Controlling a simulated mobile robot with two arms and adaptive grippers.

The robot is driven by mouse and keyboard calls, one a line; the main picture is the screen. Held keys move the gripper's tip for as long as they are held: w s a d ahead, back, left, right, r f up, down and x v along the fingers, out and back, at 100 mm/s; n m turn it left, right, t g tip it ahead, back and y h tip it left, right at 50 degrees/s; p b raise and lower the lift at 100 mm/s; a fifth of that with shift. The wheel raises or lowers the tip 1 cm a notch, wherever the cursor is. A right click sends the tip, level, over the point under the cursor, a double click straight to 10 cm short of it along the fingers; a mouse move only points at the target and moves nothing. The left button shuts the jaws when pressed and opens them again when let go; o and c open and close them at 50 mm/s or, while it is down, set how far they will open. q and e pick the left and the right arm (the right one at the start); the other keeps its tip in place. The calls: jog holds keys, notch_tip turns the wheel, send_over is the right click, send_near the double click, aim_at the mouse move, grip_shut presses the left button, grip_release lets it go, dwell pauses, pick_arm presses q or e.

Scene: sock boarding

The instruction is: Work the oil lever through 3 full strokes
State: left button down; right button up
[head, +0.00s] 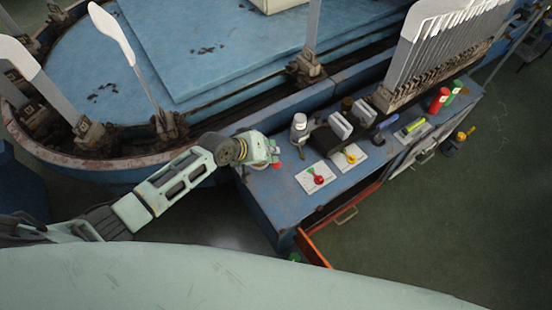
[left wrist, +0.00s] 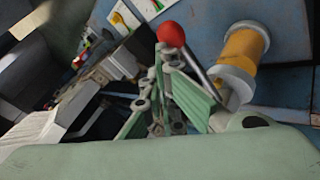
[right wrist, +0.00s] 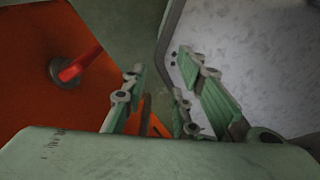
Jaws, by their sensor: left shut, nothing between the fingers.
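The oil lever shows in the left wrist view as a red ball knob (left wrist: 171,33) on a slim grey rod slanting down to the right. Beside the rod is a yellow cylinder with pale end caps (left wrist: 243,52), likely the oiler's body. In the head view the red knob (head: 277,165) peeks out at my left gripper (head: 270,158), over the bench's near left corner. The left fingers (left wrist: 163,62) are shut and empty, close beside the rod just below the knob; whether they touch it I cannot tell. My right gripper (right wrist: 159,82) is open and empty, seen only in its wrist view.
The blue bench (head: 270,205) carries a white bottle (head: 299,128), cards with red and yellow knobs (head: 318,178), and red and green cylinders (head: 439,99). An orange drawer (head: 313,247) stands open below. The boarding machine with upright sock forms (head: 113,32) is behind.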

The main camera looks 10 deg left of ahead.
pick_arm(q)
jog(key=shift+s+d+f+b, duration=0.15)
jog(key=shift+f+b, duration=0.55)
jog(key=shift+f, duration=0.55)
dwell(0.8)
jog(key=shift+r, duration=0.1)
dwell(0.4)
jog(key=shift+w+a+r+p, duration=0.15)
jog(key=shift+a+r+p, duration=0.05)
jog(key=shift+r+p, duration=1.1)
jog(key=shift+w+a+r+p, duration=0.15)
jog(key=shift+r+p, duration=1)
jog(key=shift+r, duration=0.2)
jog(key=r+p, duration=0.4)
jog(key=r, duration=0.1)
jog(key=shift+w+a, duration=0.2)
